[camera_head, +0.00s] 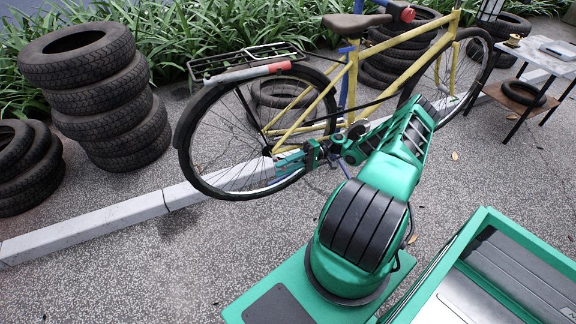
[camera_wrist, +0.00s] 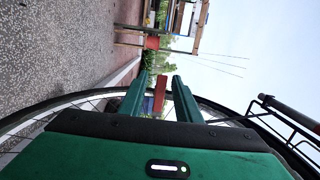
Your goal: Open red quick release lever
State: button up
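A yellow bicycle (camera_head: 345,75) stands side-on, with its rear wheel (camera_head: 188,165) at the left. My gripper (camera_head: 280,163) is beside the rear hub area in the head view. In the wrist view my gripper's two green fingers (camera_wrist: 159,95) are spread apart. A small red, upright piece that looks like the red lever (camera_wrist: 159,92) shows between them. Gaps are visible on both sides of it, so the fingers do not appear to touch it. Its far end and mount are hard to make out. I cannot pick the lever out clearly in the head view.
A rear rack (camera_head: 245,62) with a grey and red bar sits above the wheel. A blue stand post (camera_head: 352,75) rises behind the frame. Tyre stacks (camera_head: 95,85) stand at left. A kerb (camera_head: 120,213) runs under the bicycle. A small table (camera_head: 540,55) is at right.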

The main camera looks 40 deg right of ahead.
jog(key=s+d, duration=0.1)
jog(key=d, duration=0.9)
jog(key=shift+s+d, duration=0.25)
jog(key=shift+s, duration=0.05)
